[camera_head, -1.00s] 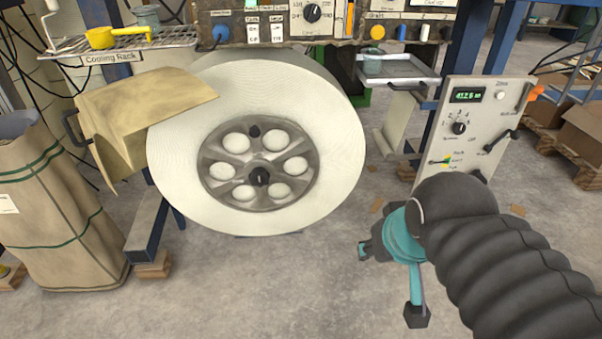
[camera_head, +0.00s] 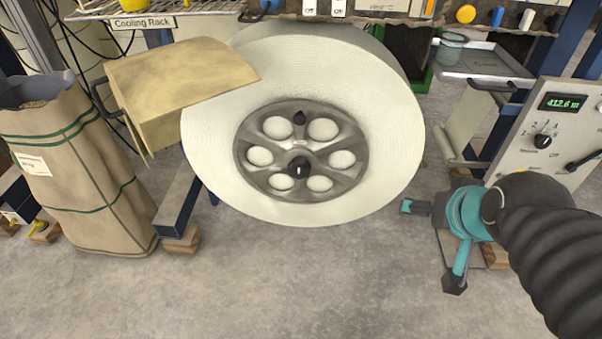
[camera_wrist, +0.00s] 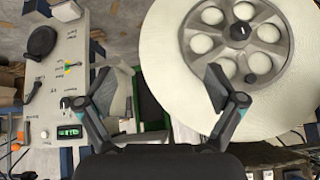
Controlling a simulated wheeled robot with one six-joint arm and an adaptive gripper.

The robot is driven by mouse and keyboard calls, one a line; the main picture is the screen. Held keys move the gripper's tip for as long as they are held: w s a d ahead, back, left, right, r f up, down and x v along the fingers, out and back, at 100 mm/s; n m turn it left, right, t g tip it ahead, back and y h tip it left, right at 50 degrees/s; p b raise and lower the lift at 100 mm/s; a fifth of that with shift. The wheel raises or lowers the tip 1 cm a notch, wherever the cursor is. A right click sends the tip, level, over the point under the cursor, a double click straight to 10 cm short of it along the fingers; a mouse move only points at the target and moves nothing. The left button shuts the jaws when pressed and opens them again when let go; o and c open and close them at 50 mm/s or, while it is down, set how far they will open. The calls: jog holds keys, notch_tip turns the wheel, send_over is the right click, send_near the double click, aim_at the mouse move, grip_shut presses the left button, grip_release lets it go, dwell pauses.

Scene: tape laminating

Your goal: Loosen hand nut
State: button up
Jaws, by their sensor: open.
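The hand nut looks to be the black knob (camera_head: 299,167) at the centre of the grey spoked hub (camera_head: 262,185) of a large white reel. A second, smaller black knob (camera_head: 299,118) sits above it on the hub. My gripper (camera_head: 432,245) is open and empty, to the right of and below the reel, apart from it. In the wrist view, the reel stands upside down at the right, with the centre knob (camera_wrist: 240,32) near the top. My open fingers (camera_wrist: 160,87) show there; the right finger overlaps the reel's edge in the picture.
A brown curved plate (camera_head: 180,85) overlaps the reel's upper left. A large paper sack (camera_head: 85,165) stands at the left. A control panel (camera_head: 555,130) with a display and knobs stands right, behind my arm. A cooling rack (camera_head: 185,8) is upper left. The floor in front is clear.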

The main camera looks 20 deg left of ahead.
jog(key=w+a+f+t+y+b, duration=0.25)
jog(key=w+a+f, duration=0.45)
jog(key=a, duration=0.4)
jog(key=t+b, duration=0.8)
jog(key=b, duration=0.1)
send_near(299, 172)
jog(key=x, duration=1)
jog(key=shift+w+a, duration=0.1)
jog(key=shift+w, duration=0.1)
jog(key=c, duration=1.1)
